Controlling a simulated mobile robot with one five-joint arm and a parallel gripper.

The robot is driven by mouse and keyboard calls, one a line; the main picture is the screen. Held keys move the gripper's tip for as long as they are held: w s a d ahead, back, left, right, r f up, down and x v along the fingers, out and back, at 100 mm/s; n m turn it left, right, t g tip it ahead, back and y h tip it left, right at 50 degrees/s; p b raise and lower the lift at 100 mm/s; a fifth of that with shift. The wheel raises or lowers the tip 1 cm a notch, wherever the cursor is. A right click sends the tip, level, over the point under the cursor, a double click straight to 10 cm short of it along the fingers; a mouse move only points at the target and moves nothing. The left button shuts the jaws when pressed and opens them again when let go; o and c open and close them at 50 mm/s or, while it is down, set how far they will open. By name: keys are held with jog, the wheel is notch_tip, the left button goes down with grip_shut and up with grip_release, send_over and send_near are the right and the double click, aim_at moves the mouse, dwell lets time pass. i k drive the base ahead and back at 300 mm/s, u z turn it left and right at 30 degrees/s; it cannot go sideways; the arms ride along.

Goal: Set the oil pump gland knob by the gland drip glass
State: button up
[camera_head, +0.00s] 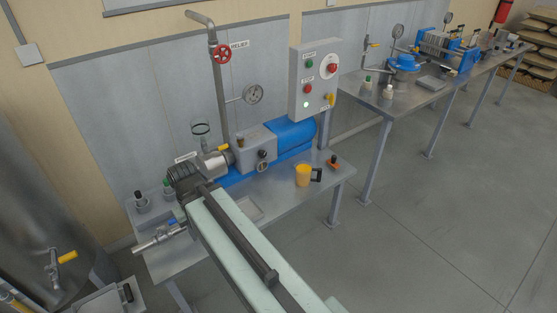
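The oil pump stands on a steel bench (325,183), with a silver pump head (213,163), a grey housing (255,147) and a blue motor (292,136). A clear glass cup (200,133) sits above the pump head; I cannot tell whether it is the gland drip glass. My arm reaches from the bottom of the view, and my dark gripper (186,181) is at the left end of the pump head. Its fingertips are not clear, and I cannot tell if it touches anything. I cannot make out the gland knob; my gripper and arm cover part of that area.
A control box (314,80), a pressure gauge (253,95) and a red relief handwheel (223,53) stand above the bench. Small bottles (142,201) and a blue-handled valve (172,222) are left of my arm. Open floor lies right.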

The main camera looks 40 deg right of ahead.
aim_at(262, 154)
jog(key=u, duration=0.15)
jog(key=i, duration=0.95)
jog(key=z, duration=0.05)
